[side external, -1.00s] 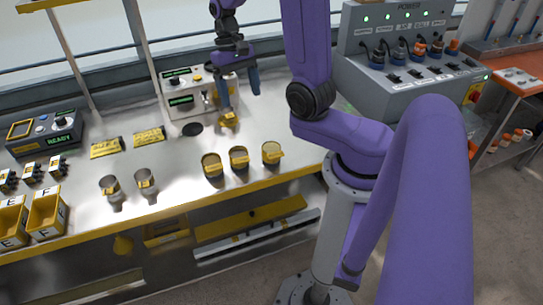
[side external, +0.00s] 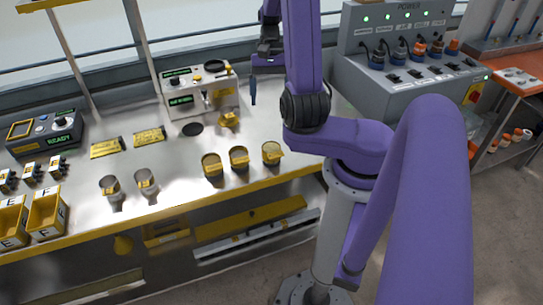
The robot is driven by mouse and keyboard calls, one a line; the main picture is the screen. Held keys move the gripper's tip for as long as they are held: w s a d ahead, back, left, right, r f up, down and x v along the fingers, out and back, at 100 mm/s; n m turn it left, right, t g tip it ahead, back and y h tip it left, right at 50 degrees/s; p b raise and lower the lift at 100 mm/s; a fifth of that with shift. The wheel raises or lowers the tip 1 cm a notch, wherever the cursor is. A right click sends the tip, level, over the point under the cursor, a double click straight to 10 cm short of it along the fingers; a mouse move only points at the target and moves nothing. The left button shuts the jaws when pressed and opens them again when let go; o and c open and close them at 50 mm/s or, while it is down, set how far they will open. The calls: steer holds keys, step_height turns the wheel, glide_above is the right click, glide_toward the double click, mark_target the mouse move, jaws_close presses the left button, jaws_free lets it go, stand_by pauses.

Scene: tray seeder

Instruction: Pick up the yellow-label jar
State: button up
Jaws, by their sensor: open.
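Three yellow jar-like containers stand in a row near the front edge of the bench: a left one (side external: 212,167), a middle one (side external: 239,159) and a right one (side external: 271,153). Their labels are too small to read, so I cannot tell which is the yellow-label jar. A small yellow item (side external: 229,120) sits farther back, in front of the grey control box. My gripper (side external: 254,92) is open above the back of the bench, right of that item and apart from it. One finger shows; the other is hidden behind my arm.
Yellow bins (side external: 47,212) are at far left. A power panel (side external: 405,65) is at right.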

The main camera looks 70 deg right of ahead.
mark_target(271, 163)
steer(key=x, duration=1.5)
steer(key=shift+s+a+f, duration=0.1)
steer(key=shift+f, duration=0.2)
steer(key=shift+c, duration=0.3)
steer(key=c, duration=1)
